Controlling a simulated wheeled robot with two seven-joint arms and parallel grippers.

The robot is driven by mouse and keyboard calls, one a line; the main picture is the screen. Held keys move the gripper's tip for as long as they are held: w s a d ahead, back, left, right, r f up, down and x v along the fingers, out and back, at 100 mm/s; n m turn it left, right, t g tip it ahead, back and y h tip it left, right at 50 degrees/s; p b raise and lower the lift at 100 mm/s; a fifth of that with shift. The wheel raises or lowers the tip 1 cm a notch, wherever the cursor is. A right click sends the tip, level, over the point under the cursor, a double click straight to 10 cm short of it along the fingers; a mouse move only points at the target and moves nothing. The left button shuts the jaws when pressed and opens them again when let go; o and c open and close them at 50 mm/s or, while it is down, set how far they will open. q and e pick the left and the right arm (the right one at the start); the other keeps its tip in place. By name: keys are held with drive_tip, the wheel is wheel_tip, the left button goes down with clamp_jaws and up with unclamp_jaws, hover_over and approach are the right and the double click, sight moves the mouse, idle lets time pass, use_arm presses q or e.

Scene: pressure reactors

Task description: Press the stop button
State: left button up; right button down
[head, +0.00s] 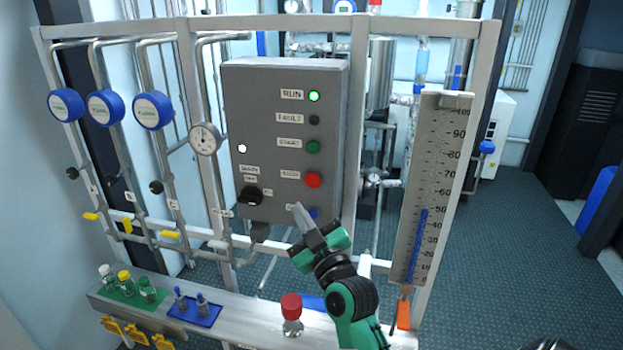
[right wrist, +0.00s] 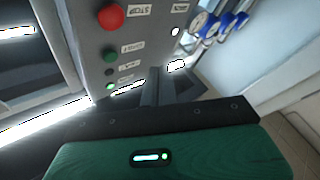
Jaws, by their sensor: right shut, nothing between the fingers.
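The red stop button (head: 313,180) is on the right side of the grey control box (head: 262,130), below the green start button (head: 313,147). In the right wrist view the red stop button (right wrist: 111,18) sits at the top, beside its STOP label. My right gripper (head: 299,209) is shut and empty, its tip below and slightly left of the stop button in the head view. Its fingers (right wrist: 155,85) also show in the right wrist view, apart from the button in the picture. A blue button (head: 313,213) is partly beside the fingers. My left gripper is not in view.
The RUN lamp (head: 314,97) is lit green and the fault lamp (head: 314,119) is dark. A black rotary knob (head: 250,195) is at the box's lower left. A level gauge (head: 430,190) stands to the right. A red-capped bottle (head: 291,312) and vials (head: 125,280) stand on the shelf below.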

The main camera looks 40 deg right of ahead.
sight(307, 179)
drive_tip(key=shift+w+d+b, duration=0.35)
drive_tip(key=shift+w+d, duration=1.1)
drive_tip(key=shift+d, duration=0.25)
drive_tip(key=shift+w+d+b, duration=0.3)
drive_tip(key=shift+w+d, duration=1.15)
drive_tip(key=shift+d, duration=0.25)
drive_tip(key=shift+w+d, duration=0.25)
drive_tip(key=shift+d, duration=0.05)
drive_tip(key=shift+w+d, duration=0.35)
idle(0.7)
idle(0.3)
drive_tip(key=shift+s+a, duration=0.65)
drive_tip(key=shift+a, duration=0.05)
